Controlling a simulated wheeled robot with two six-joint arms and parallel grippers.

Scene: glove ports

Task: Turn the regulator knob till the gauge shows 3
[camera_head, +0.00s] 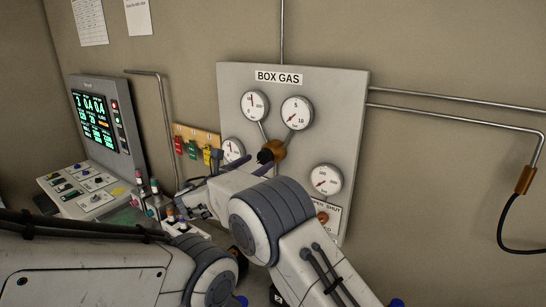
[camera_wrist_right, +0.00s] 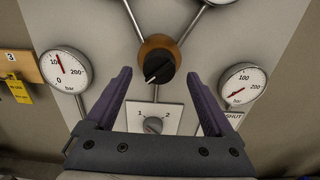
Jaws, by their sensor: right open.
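The regulator knob is a round black knob (camera_wrist_right: 159,68) with a white pointer line aimed to the lower left, set on a brass body (camera_wrist_right: 150,44). In the head view the black knob (camera_head: 265,156) shows behind my right arm. My right gripper (camera_wrist_right: 160,88) is open and empty; its two purple fingers stand left and right of the knob, apart from it. The gauge marked 5 and 10 bar (camera_head: 296,113) is at the panel's upper right; its red needle points to the lower left, near the low end.
The grey BOX GAS panel (camera_head: 350,88) also carries gauges at upper left (camera_head: 253,105), lower left (camera_head: 233,150) and lower right (camera_head: 326,180). A small 1–2 selector (camera_wrist_right: 153,125) sits below the regulator knob. Coloured tags (camera_head: 193,150) hang left. A monitor (camera_head: 95,120) stands far left.

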